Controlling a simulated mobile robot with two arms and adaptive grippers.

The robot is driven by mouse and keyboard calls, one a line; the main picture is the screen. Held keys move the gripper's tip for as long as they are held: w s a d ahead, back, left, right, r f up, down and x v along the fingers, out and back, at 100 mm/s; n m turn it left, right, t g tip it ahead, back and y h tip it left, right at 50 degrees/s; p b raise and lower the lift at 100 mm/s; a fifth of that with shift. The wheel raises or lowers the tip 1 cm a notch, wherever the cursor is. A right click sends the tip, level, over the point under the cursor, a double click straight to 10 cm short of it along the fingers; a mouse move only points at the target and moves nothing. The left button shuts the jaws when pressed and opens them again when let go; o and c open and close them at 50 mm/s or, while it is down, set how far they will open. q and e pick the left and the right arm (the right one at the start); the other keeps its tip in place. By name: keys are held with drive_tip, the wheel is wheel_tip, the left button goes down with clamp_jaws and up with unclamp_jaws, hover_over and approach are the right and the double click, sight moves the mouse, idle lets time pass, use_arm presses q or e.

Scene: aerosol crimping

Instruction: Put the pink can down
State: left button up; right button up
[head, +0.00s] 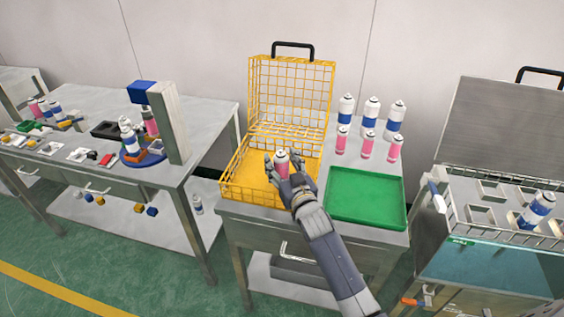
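The pink can (282,169), with a white top, is upright between the fingers of my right gripper (283,166). The fingers sit on both sides of the can and appear to hold it. Gripper and can are over the front right part of the open yellow wire basket (240,190). The gripper hides the can's lower part, so I cannot tell whether it touches the basket floor. My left gripper is not in view.
A green tray (366,199) lies empty to the right. Behind it stand several pink cans (367,146) and blue-white cans (371,113). The basket's raised lid (290,95) stands at the back. A crimping station (170,120) is on the left table, a metal bath (490,215) on the right.

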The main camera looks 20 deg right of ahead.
drive_tip(key=shift+r+p, duration=0.4)
drive_tip(key=shift+r, duration=0.15)
drive_tip(key=s+b, duration=0.1)
drive_tip(key=s, duration=1.1)
